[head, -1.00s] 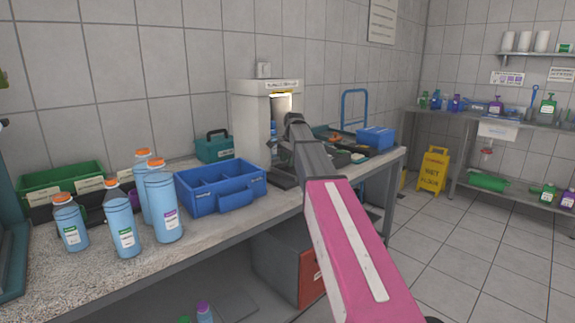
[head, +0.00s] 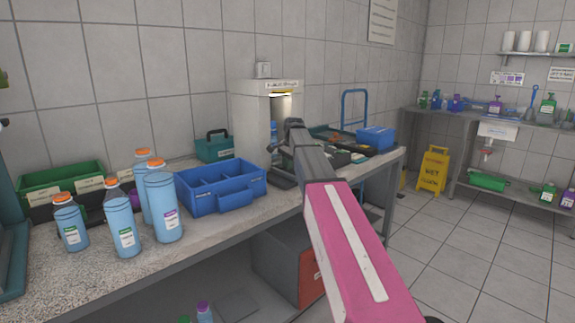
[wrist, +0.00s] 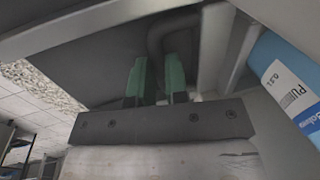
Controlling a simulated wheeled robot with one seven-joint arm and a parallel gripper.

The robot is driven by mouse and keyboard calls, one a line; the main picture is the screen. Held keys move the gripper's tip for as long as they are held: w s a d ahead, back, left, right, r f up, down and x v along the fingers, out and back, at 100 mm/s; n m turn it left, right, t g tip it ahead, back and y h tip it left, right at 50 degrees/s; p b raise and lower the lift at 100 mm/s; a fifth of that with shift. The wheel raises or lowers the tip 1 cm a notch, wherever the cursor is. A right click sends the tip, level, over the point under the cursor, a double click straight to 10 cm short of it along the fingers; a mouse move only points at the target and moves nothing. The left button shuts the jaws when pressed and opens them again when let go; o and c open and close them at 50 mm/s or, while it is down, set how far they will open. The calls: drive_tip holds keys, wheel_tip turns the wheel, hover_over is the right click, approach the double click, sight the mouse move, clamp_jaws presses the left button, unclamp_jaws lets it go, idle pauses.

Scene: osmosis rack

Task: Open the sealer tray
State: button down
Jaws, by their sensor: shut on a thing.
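The sealer is a pale upright machine (head: 252,118) at the back of the bench, with a lit opening in its front. A dark flat part (head: 284,181) shows low at its front, partly behind my arm; I cannot tell how far the tray is out. In the wrist view my gripper (wrist: 157,80) has its green fingers close together around a dark curved bar (wrist: 157,42), which looks like the tray handle. A blue bottle (wrist: 288,75) with a white label stands at the right of the wrist view. In the head view my arm hides the gripper.
A blue divided caddy (head: 218,197) stands left of the sealer, with several blue bottles (head: 163,205) further left. A teal case (head: 213,149) is behind. A blue box (head: 376,137) is at the bench's right end. The floor (head: 460,250) at right is clear.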

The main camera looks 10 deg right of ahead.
drive_tip(key=s+d, duration=0.3)
drive_tip(key=s, duration=0.1)
drive_tip(key=s+d, duration=0.3)
drive_tip(key=s, duration=0.1)
drive_tip(key=s+d, duration=0.2)
drive_tip(key=s, duration=0.3)
drive_tip(key=shift+s+d, duration=0.1)
drive_tip(key=shift+d, duration=0.3)
drive_tip(key=c, duration=1.1)
unclamp_jaws()
drive_tip(key=shift+r, duration=0.1)
drive_tip(key=r, duration=0.3)
drive_tip(key=s+r, duration=0.1)
drive_tip(key=r, duration=0.3)
drive_tip(key=d+r, duration=0.1)
drive_tip(key=r, duration=0.2)
drive_tip(key=shift+s+d+r, duration=0.1)
drive_tip(key=shift+s+r, duration=0.1)
drive_tip(key=shift+s, duration=0.2)
